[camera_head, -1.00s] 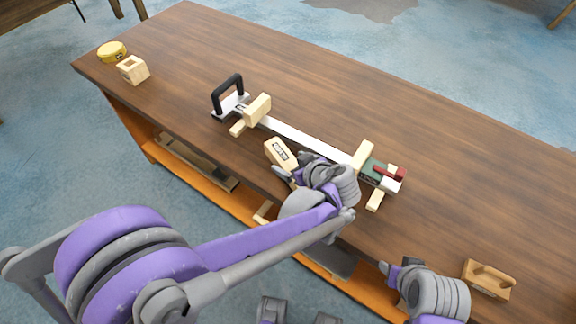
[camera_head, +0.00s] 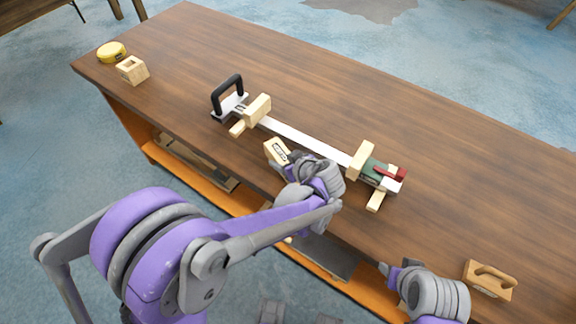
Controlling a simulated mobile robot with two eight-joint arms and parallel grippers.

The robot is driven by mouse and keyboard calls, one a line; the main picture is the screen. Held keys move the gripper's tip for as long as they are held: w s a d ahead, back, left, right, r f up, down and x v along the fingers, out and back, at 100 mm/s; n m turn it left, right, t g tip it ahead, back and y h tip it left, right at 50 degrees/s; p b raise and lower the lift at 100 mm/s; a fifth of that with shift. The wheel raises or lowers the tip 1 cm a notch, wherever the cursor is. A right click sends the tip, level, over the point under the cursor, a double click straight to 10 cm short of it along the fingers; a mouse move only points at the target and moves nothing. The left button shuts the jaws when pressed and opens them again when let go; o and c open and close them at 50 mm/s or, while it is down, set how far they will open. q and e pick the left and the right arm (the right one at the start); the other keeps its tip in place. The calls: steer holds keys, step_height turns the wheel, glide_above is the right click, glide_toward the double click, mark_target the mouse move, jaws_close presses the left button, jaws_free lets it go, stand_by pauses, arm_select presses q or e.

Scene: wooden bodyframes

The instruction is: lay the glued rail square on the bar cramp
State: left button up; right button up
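The bar cramp (camera_head: 305,139) lies on the bench as a long pale metal bar. It has a black-handled end (camera_head: 229,96) at left and a green and red end (camera_head: 381,172) at right. Pale wooden blocks sit at both ends. The wooden rail (camera_head: 273,149), with a dark label, lies in front of the bar, apart from it; its right part is hidden by my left gripper (camera_head: 286,161). The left fingers are over the rail's near side, but their gap is hidden. My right gripper (camera_head: 396,271) is at the bench's front edge, away from the cramp; its opening is unclear.
A yellow round tape (camera_head: 112,51) and a hollow wooden block (camera_head: 132,70) stand at the bench's far left. A wooden float with a handle (camera_head: 489,279) lies at the front right. The bench top (camera_head: 400,90) behind the cramp is clear.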

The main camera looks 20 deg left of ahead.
arm_select(q)
jaws_close()
steer(key=shift+r, duration=0.15)
